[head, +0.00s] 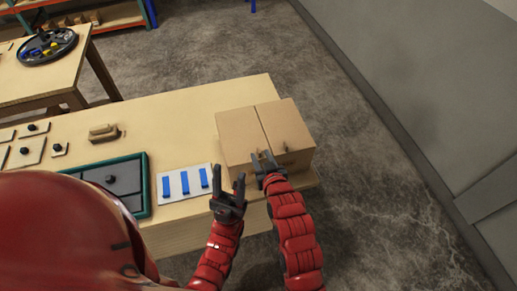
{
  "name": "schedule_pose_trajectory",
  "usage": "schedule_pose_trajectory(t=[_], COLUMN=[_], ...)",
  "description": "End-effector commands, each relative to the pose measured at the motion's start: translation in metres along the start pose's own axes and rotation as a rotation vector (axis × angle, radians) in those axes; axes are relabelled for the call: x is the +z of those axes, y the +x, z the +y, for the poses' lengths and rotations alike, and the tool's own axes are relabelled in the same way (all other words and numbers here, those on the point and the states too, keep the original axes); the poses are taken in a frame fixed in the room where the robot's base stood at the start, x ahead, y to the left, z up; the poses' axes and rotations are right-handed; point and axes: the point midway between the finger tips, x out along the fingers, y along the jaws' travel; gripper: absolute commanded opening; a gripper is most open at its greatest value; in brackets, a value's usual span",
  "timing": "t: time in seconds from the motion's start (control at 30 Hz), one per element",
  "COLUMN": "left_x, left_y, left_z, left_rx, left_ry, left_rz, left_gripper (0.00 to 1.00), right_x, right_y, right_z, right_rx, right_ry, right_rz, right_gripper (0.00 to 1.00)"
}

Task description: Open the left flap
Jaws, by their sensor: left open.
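A brown box-like console stands at the right end of the wooden table. Its top has two flaps side by side, a left flap (238,128) and a right flap (279,118), with a dark seam between them. Both look closed and flat. A small handle (287,141) shows near the front of the right flap. My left gripper (229,178) is open and empty, in front and left of the box. My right gripper (262,160) is at the front of the box top, over the left flap's near edge. Whether it touches or holds anything there is unclear.
A white panel with blue strips (185,172) lies left of the box. A dark green-edged tray (137,172) and a small tan block (104,132) lie further left. Another table (50,78) stands behind. Bare floor and a grey wall (430,80) are right.

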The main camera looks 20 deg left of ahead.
Motion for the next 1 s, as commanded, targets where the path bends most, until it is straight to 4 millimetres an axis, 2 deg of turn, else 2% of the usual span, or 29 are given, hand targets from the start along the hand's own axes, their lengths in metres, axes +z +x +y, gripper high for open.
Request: schedule_pose_trajectory(t=[0.03,0.3,0.73,0.93,0.97,1.0], left_x=[-0.001,-0.003,-0.003,-0.003,-0.003,-0.003], left_y=[0.006,0.015,0.016,0.016,0.016,0.016], left_z=[0.000,-0.001,-0.001,-0.001,-0.001,-0.001], left_rx=[0.000,0.000,0.000,0.000,0.000,0.000], left_ry=[0.000,0.000,0.000,0.000,0.000,0.000], left_rz=[0.000,0.000,0.000,0.000,0.000,0.000], left_gripper=[0.50,0.50,0.50,0.50,0.50,0.50], right_x=[-0.004,-0.002,0.000,0.000,0.000,0.000], right_y=[0.006,0.034,0.040,0.040,0.040,0.040], right_z=[0.001,0.000,0.001,0.000,0.000,0.000], right_rx=[0.001,0.000,0.001,0.000,0.000,0.000], right_ry=[0.000,0.001,0.001,0.001,0.001,0.001], right_rz=[0.001,0.002,0.002,0.002,0.002,0.002], right_gripper=[0.40,0.40,0.40,0.04,0.00,0.00])
